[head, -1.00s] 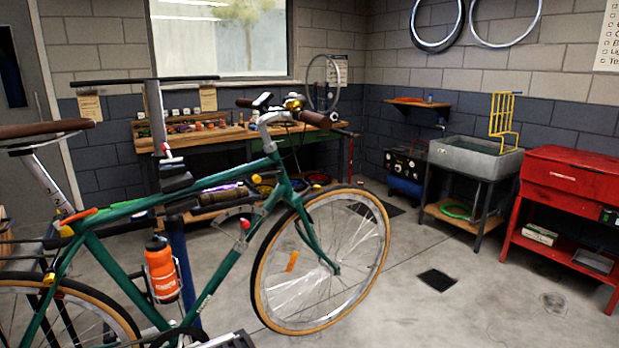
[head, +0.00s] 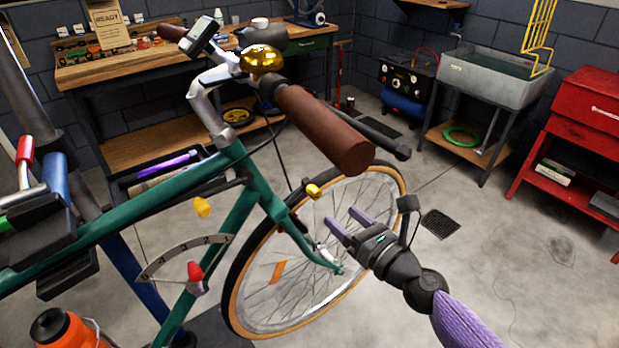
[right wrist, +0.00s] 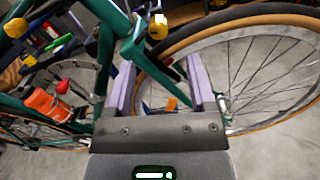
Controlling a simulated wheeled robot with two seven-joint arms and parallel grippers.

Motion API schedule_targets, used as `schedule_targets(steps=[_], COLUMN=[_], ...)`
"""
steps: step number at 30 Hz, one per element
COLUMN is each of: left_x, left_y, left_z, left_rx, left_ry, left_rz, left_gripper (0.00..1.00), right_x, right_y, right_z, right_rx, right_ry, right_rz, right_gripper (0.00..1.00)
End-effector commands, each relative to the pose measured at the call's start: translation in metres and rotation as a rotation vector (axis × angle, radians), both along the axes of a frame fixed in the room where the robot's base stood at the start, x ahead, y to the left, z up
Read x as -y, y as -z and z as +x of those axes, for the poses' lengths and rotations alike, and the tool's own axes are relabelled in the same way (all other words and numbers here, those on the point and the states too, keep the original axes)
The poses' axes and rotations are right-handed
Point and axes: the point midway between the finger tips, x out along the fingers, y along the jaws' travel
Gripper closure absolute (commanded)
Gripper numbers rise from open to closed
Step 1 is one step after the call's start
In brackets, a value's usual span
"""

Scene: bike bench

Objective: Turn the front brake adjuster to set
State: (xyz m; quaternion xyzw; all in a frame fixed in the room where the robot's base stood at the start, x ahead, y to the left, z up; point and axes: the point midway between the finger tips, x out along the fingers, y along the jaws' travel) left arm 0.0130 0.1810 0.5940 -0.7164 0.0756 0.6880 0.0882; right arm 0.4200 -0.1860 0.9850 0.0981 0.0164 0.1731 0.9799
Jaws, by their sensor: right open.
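The green bicycle (head: 110,221) stands across the left of the head view, its front wheel (head: 240,310) at the centre. A small gold knob (head: 314,191) sits by the fork top and looks like the front brake adjuster. My right gripper (head: 345,221) is open and empty, just below and right of that knob, apart from it. In the right wrist view the gold knob (right wrist: 158,27) shows beyond the two lilac fingers (right wrist: 160,75), roughly between them. A curved scale with numbers (head: 185,257) and a red pointer (head: 195,271) is on the frame. My left gripper is out of view.
The brown handlebar grip (head: 325,130) and gold bell (head: 261,58) stand above the gripper. A second yellow knob (head: 202,207) is near the frame. A workbench (head: 130,70), grey sink (head: 490,80) and red cabinet (head: 580,110) stand behind.

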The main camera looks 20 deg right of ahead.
Motion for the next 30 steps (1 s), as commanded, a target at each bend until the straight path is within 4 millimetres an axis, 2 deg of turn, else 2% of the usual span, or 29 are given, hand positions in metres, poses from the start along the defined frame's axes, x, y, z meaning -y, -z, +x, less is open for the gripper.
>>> schedule_targets(steps=[6,9,15,22,30], left_x=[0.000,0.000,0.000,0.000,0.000], left_y=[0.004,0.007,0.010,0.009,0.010], left_z=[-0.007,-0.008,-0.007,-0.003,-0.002], left_rx=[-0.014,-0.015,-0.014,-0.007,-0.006], left_ry=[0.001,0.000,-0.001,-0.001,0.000], left_rz=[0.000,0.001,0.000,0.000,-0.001], left_gripper=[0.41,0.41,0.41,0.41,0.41], right_x=[-0.018,-0.024,-0.030,-0.030,-0.030], right_y=[0.001,0.002,0.002,0.001,0.001], right_z=[0.051,0.067,0.083,0.083,0.083], right_rx=[0.002,0.002,-0.001,-0.001,-0.001], right_ry=[0.002,0.001,0.001,0.001,0.001], right_rz=[-0.004,-0.005,-0.007,-0.008,-0.008], right_gripper=[0.30,0.30,0.30,0.30,0.87])
